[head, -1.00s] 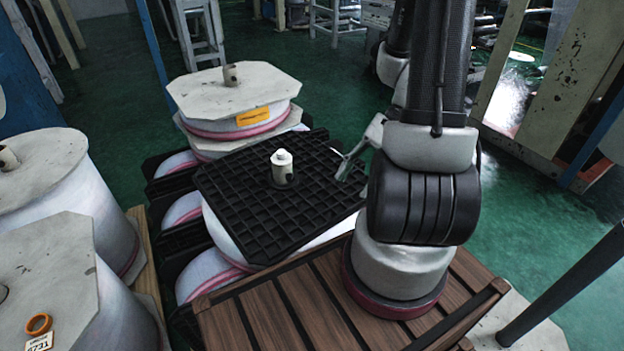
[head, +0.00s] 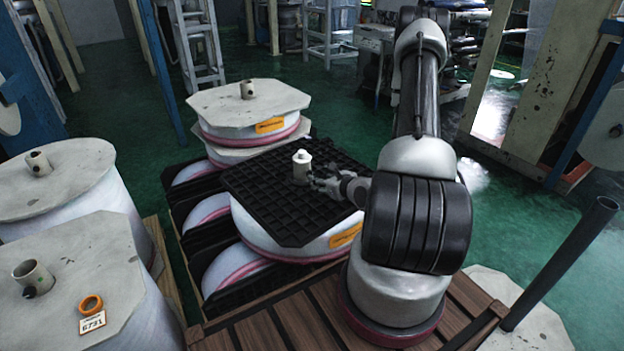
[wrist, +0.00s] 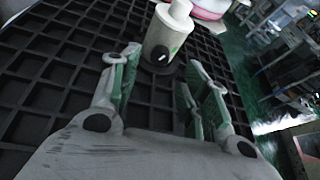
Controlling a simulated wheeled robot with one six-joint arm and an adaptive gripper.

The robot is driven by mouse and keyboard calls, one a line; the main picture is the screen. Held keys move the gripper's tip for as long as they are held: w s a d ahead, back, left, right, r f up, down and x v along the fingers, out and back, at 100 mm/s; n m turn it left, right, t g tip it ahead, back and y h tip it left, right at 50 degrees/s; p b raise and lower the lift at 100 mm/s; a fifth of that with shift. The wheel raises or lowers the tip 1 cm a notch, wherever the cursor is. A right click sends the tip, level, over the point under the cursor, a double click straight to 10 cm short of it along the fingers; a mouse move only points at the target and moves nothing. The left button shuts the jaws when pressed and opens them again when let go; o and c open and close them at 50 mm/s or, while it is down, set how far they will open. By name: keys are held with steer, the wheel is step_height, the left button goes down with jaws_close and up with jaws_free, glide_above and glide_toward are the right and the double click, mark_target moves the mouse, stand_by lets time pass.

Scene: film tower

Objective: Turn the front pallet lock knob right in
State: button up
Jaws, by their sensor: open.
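A white post with a narrower cap (head: 301,161) stands upright on the black grid pallet (head: 262,205). In the wrist view the post (wrist: 168,30) is at the top centre, with a round black knob (wrist: 160,54) low on its near side. My gripper (head: 317,180) is just right of the post in the head view. In the wrist view my gripper (wrist: 162,64) is open, its green-padded fingers spread to either side of the knob's line. Nothing is between the fingers' pads. The fingers hide the knob in the head view, and I cannot tell whether they touch it.
The grid pallet lies on a white film roll with a pink band (head: 272,248). Another capped roll (head: 225,104) stands behind it. Large rolls (head: 75,195) stand at the left, one carrying an orange ring (head: 91,304). A dark pole (head: 560,265) rises at the right.

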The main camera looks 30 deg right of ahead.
mark_target(309, 173)
steer(key=x, duration=0.5)
steer(key=shift+w+f, duration=0.1)
steer(key=shift+w, duration=0.15)
jaws_close()
